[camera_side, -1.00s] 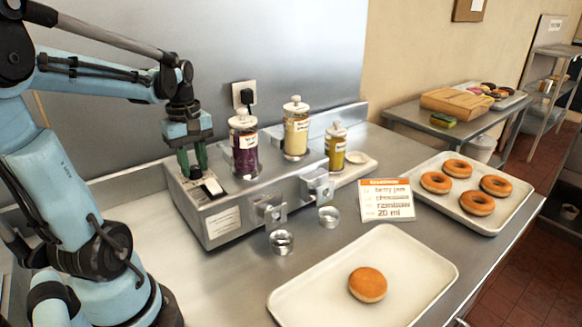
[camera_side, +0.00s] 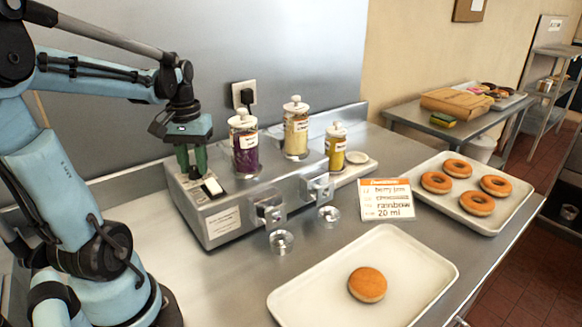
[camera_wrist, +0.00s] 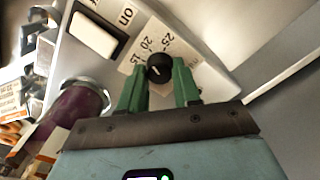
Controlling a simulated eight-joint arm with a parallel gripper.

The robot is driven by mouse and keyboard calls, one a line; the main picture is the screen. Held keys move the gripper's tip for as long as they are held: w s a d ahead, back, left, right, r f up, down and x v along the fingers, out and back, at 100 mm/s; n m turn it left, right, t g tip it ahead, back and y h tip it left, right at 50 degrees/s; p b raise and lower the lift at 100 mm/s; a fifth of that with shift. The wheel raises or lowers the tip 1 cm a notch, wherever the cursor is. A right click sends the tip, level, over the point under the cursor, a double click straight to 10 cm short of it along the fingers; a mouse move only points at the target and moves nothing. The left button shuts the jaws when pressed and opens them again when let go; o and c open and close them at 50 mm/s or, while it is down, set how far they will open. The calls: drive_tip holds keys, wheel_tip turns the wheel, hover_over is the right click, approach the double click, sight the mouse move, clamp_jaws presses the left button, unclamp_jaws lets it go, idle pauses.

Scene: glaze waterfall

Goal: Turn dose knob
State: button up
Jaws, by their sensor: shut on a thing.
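The dose knob (camera_wrist: 159,66) is a small black round knob with a white mark, beside a dial plate (camera_wrist: 150,42) with numbers including 15, 20 and 25. I cannot tell which number the mark indicates. My gripper (camera_wrist: 160,78) has its green fingers on both sides of the knob and is shut on it. In the side view my gripper (camera_side: 191,174) points down at the left end of the metal dispenser (camera_side: 222,207), and the knob is hidden there. An order card (camera_side: 387,199) reads berry jam, a struck-out line, rainbow, 20 ml.
A white rocker switch (camera_side: 212,187) sits close beside my fingers, marked "on" in the wrist view. A purple jar (camera_side: 244,158) and two yellowish jars stand on the dispenser. A tray (camera_side: 300,296) with one doughnut (camera_side: 367,284) lies in front; another tray holds several ring doughnuts.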

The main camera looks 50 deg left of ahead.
sight(194, 167)
drive_tip(key=shift+m, duration=0.3)
drive_tip(key=o, duration=1.1)
drive_tip(key=shift+c, duration=0.2)
drive_tip(key=shift+r, duration=0.1)
wheel_tip(194, 167, up, 12)
